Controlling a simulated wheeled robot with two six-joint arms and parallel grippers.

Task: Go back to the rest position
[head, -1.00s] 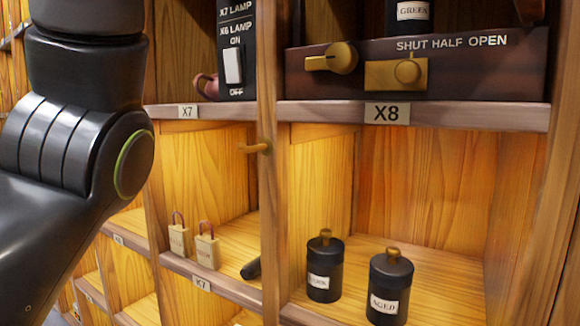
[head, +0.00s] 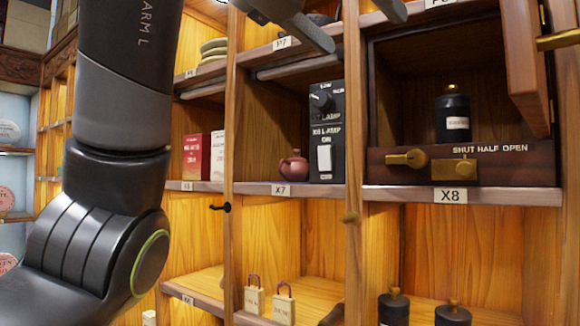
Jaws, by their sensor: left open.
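My left gripper (head: 362,30) shows at the top of the head view. Its two fingers are spread apart with nothing between them. They are in front of the upper shelf edge, near the P7 label. My left arm (head: 110,190) fills the left side of the view, bent at a joint with a green ring. My right gripper is not in view.
A wooden shelf with a post (head: 353,150) fills the view. Cell X7 holds a lamp switch box (head: 326,130) and small teapot (head: 293,167). Padlocks (head: 254,297) and canisters (head: 394,306) stand below.

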